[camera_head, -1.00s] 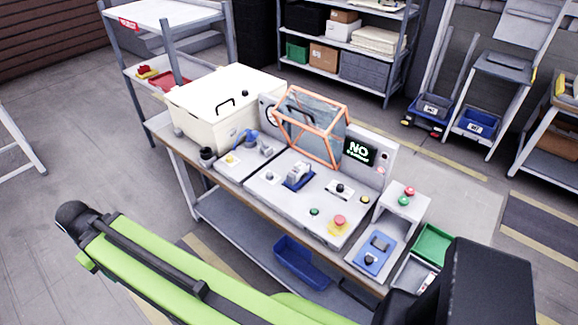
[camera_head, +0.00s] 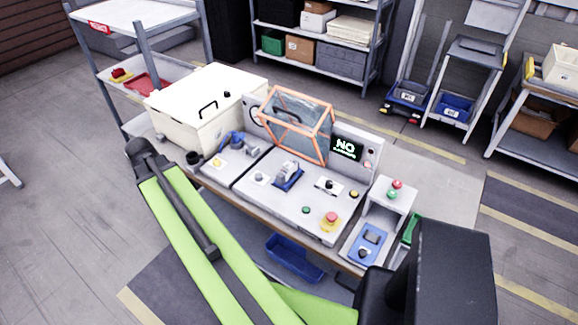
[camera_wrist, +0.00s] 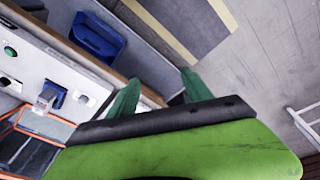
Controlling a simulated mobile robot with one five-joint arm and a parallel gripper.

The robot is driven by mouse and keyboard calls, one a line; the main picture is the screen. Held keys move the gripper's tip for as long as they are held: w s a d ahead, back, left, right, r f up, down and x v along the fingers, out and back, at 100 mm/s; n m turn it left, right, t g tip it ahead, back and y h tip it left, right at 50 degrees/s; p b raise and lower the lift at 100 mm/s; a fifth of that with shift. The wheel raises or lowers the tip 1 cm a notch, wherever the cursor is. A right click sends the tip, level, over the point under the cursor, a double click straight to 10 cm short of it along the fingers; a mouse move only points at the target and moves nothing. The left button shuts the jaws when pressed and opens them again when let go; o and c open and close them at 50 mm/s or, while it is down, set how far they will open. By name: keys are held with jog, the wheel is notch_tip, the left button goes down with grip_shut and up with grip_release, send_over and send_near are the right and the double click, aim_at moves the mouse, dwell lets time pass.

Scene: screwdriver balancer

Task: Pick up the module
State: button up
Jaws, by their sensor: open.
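No part is labelled as the module, so I cannot tell for sure which it is. A grey part on a blue holder (camera_head: 288,176) stands on the middle of the bench panel; it also shows at the left of the wrist view (camera_wrist: 50,95). A blue unit with a dark top (camera_head: 369,243) sits in the bay at the bench's right end. My gripper (camera_wrist: 160,92) shows two green fingers apart, with nothing between them, in the wrist view. It is apart from the grey part. In the head view I cannot make out the fingers.
An orange-framed clear guard (camera_head: 297,122) stands behind the panel. A white lidded box (camera_head: 205,105) is at the bench's left. A red button (camera_head: 331,219) is at the panel front. A blue bin (camera_head: 293,258) is below the bench. Open floor lies in front.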

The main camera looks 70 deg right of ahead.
jog(key=s+d+r+m+h+p, duration=0.1)
jog(key=s+d+r+m, duration=0.15)
jog(key=s+d, duration=0.45)
jog(key=s+d+r+m+p, duration=0.1)
jog(key=s+d+m, duration=0.25)
jog(key=d, duration=0.65)
jog(key=m+g+h+p, duration=0.1)
jog(key=m+g, duration=0.1)
jog(key=m, duration=0.3)
send_near(289, 163)
jog(key=b+x, duration=0.1)
jog(key=b, duration=0.2)
jog(key=b+x, duration=0.2)
jog(key=b, duration=0.2)
jog(key=b+x, duration=0.2)
jog(key=b, duration=0.2)
jog(key=shift+a+f, duration=0.3)
jog(key=shift+a, duration=0.05)
jog(key=shift+r, duration=0.1)
jog(key=b+x, duration=0.5)
jog(key=shift+s+d, duration=0.1)
jog(key=shift+d, duration=0.2)
jog(key=shift+r, duration=0.1)
grip_shut()
